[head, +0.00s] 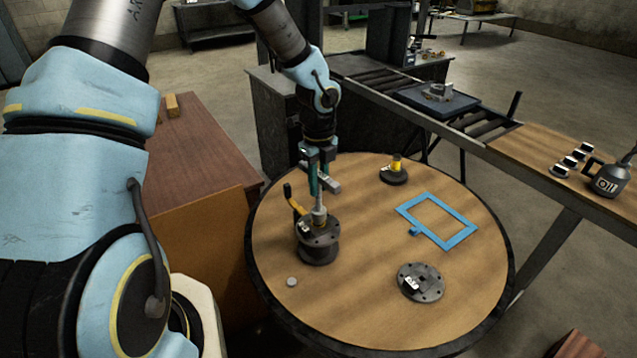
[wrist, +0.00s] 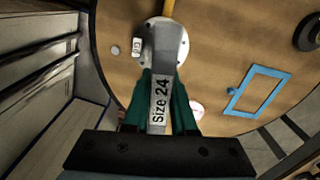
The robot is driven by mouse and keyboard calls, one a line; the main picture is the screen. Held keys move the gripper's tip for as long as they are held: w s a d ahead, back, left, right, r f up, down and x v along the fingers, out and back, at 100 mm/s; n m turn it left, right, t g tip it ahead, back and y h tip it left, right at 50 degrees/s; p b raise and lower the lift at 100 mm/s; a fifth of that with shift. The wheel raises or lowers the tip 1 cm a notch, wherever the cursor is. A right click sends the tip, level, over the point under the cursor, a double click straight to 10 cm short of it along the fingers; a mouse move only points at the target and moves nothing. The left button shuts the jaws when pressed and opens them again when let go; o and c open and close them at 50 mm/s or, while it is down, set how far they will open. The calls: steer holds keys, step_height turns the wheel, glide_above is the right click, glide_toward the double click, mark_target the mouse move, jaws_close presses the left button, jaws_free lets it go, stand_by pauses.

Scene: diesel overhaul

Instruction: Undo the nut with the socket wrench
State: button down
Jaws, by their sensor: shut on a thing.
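My gripper (head: 318,176) is shut on the grey bar of the socket wrench (head: 319,203), above the left part of the round table. The wrench's shaft points down, about upright, to the top of a dark flanged part (head: 318,248). Its lower end meets the top there; the nut is hidden, and I cannot tell how fully the socket sits over it. In the wrist view, the wrench (wrist: 161,60) lies between my green fingers (wrist: 165,100) and bears a "Size 24" label. A yellow lever (head: 298,206) with a black grip stands beside the shaft.
The round wooden table (head: 350,300) also holds a blue frame (head: 459,239), a loose dark flange (head: 430,289), a yellow-topped part on a black base (head: 395,176) and a small grey disc (head: 291,282). A brown cabinet (head: 205,150) stands left. A roller conveyor (head: 370,77) runs behind.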

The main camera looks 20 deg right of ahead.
steer(key=shift+m, duration=0.7)
steer(key=shift+f, duration=0.1)
